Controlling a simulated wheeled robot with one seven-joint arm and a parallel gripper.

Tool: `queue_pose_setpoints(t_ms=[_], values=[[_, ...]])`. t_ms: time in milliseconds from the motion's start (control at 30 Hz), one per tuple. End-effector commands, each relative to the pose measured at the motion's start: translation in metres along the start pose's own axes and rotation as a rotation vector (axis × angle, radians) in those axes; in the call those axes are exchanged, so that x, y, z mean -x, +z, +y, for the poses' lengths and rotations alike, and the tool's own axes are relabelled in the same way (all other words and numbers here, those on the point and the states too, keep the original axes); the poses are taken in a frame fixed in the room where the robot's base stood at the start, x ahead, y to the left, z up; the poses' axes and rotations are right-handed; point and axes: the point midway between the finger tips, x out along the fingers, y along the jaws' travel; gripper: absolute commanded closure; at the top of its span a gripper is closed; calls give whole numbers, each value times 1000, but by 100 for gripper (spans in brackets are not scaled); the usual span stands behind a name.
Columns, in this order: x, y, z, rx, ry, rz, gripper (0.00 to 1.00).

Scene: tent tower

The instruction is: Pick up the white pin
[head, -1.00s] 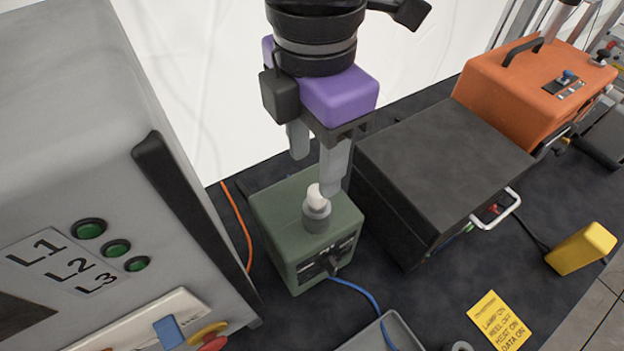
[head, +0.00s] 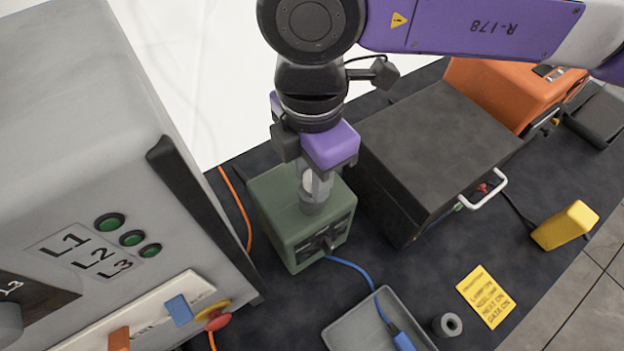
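The white pin (head: 308,182) stands upright in a grey round socket (head: 315,205) on top of a dark green box (head: 280,222). Only a small part of the pin shows, behind and between the fingers. My gripper (head: 317,190) points down over the box, with its fingertips low at the pin and socket. The fingers overlap the pin in this view, and I cannot tell whether they touch it.
A grey cabinet (head: 70,130) with green buttons stands close on the left. A black case (head: 435,140) with a white handle stands close on the right. A grey tray (head: 355,330), a grey ring (head: 447,325), a yellow note (head: 486,297) and a yellow block (head: 565,226) lie in front.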

Motion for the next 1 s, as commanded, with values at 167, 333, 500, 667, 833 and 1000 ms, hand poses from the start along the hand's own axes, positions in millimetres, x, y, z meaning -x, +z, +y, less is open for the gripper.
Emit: queue_pose_setpoints(t_ms=[167,333,500,667,833,1000], values=[[0,0,0,0,0,0,100],[1,0,0,0,0,0,100],[2,0,0,0,1,-1,100],[12,1,1,-1,2,-1,100],[35,1,1,-1,4,-2,100],[71,1,2,-3,5,-4,100]])
